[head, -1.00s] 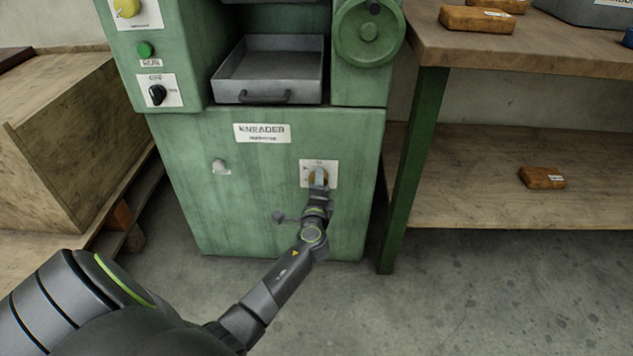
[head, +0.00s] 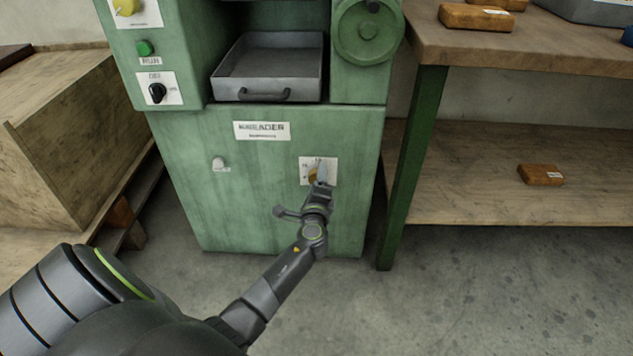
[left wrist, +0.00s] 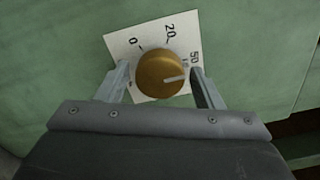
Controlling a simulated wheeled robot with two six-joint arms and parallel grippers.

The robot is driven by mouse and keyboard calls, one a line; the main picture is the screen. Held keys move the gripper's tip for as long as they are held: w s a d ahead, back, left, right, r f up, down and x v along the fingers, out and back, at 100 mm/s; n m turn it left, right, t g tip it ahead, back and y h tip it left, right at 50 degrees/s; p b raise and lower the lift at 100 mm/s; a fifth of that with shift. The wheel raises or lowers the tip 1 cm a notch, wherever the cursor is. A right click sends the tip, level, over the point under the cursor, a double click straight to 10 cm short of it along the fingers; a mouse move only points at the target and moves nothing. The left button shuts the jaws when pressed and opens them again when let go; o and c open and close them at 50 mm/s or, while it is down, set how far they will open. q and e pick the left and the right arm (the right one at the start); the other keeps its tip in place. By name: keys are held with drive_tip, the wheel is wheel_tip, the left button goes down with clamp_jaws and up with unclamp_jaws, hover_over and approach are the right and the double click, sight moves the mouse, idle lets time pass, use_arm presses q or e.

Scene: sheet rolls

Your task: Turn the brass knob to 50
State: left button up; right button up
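The brass knob (head: 312,174) is on a white dial plate low on the right of the green kneader's front. In the left wrist view the round knob (left wrist: 158,74) has a pale pointer line aimed right, close to the 50 mark (left wrist: 195,57) and a little below it in the picture. The marks 0 and 20 also show on the plate (left wrist: 118,44). My left gripper (left wrist: 160,76) is open, with one finger on each side of the knob and a small gap visible on both sides. In the head view the gripper (head: 320,174) partly covers the knob.
A small pale knob (head: 220,165) is left on the same panel. A grey tray (head: 268,70) and a handwheel (head: 369,30) are above. A wooden workbench (head: 540,62) with a green leg stands right; wooden crates (head: 75,140) stand left.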

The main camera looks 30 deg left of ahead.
use_arm(q)
drive_tip(key=shift+o, duration=0.6)
drive_tip(key=p+v, duration=0.1)
drive_tip(key=v, duration=1.6)
drive_tip(key=shift+s+d, duration=0.1)
drive_tip(key=shift+d, duration=0.05)
